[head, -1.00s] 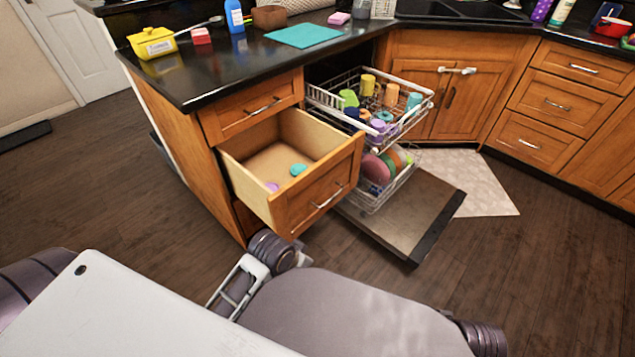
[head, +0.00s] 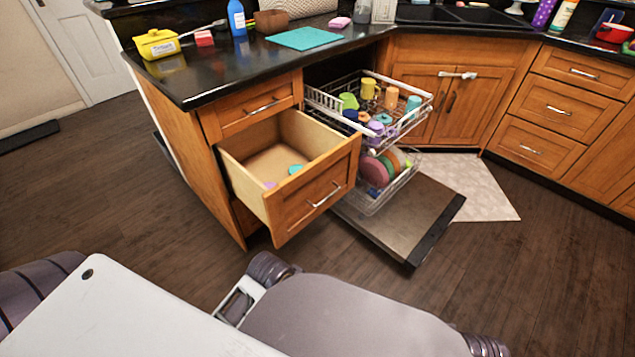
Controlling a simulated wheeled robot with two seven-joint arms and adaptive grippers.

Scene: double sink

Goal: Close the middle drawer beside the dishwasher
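The middle drawer (head: 318,200) is pulled far out of the wooden cabinet left of the dishwasher. Its front has a silver bar handle (head: 324,195) and faces lower right. Inside lie a small teal item (head: 296,169) and a purple one. The drawer above it (head: 250,110) is shut. The dishwasher (head: 400,215) stands open to the right, its door lowered and its racks out. Neither of my grippers shows; only parts of my own body are in the foreground, apart from the drawer front in the picture.
The upper rack (head: 335,104) holds cups and the lower rack (head: 378,205) holds plates, both close to the drawer's right side. The black counter (head: 205,85) overhangs above. Dark wooden floor (head: 130,190) is clear to the left. A pale mat (head: 470,185) lies right of the dishwasher door.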

